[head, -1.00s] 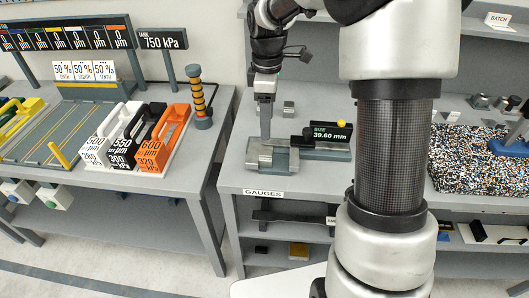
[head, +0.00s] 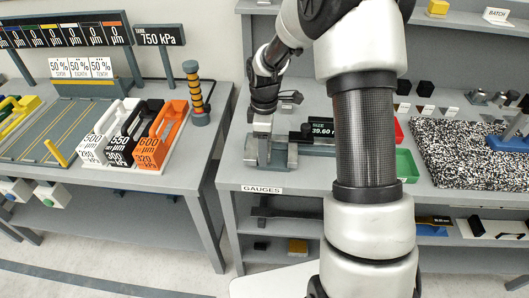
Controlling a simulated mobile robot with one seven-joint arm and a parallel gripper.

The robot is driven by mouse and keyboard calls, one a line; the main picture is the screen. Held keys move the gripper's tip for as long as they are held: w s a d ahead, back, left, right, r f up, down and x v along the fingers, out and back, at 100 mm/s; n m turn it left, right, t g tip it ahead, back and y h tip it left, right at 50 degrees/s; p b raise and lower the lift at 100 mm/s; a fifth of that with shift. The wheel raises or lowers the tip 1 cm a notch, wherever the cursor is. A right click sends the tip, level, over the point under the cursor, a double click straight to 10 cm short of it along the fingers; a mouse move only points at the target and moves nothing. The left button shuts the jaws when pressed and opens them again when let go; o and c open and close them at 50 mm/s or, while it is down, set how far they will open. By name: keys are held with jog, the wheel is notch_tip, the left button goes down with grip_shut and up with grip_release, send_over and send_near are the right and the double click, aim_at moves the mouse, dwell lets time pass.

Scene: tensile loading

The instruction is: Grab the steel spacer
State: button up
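My gripper (head: 264,163) points straight down over the grey gauge (head: 247,153) on the middle table. Its narrow fingers reach down among the gauge's metal parts. A light grey metal block (head: 279,156) shows at the gauge, right beside the fingertips. I cannot tell for sure whether this is the steel spacer or a part of the gauge. The finger gap and any contact are too small to make out. The gauge's black display (head: 319,130) reads about 39.60 mm, and my arm covers its right end.
My arm hides part of the middle table. A green tray (head: 406,165) stands right of it, near a speckled mat (head: 465,152). Several dark cubes and metal pieces (head: 478,97) sit further right. The left table holds white, black and orange (head: 163,133) handled blocks.

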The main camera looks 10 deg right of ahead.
grip_shut()
jog(key=shift+w+r, duration=0.1)
